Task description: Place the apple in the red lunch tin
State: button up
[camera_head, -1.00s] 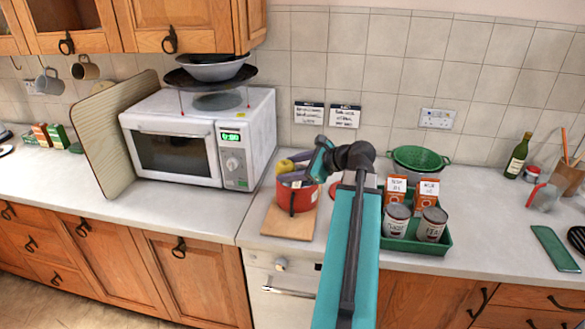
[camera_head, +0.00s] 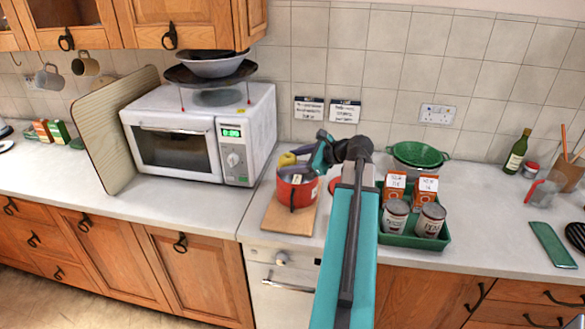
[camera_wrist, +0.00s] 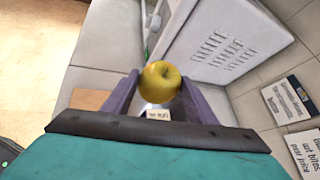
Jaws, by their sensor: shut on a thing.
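My gripper (camera_head: 294,162) has purple fingers and is shut on a yellow apple (camera_head: 287,160). The wrist view shows the apple (camera_wrist: 160,81) between the two fingertips. The apple is above a red round container (camera_head: 292,194) with a dark handle or latch on its front. That container stands on a wooden board, and a small white label shows at its top. I cannot tell whether it is the lunch tin. Another bit of red (camera_head: 334,185) shows beside my arm and is mostly hidden.
A white microwave (camera_head: 200,135) stands close on the left, with bowls above it. On the right, a green tray (camera_head: 400,240) holds tins and orange boxes, with a green colander (camera_head: 418,154) behind. The wooden board (camera_head: 284,225) has bare room at its front.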

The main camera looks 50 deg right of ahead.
jog(key=shift+f+p, duration=0.4)
jog(key=shift+f, duration=0.9)
jog(key=shift+f, duration=0.15)
jog(key=shift+s+f, duration=0.1)
jog(key=shift+f, duration=0.25)
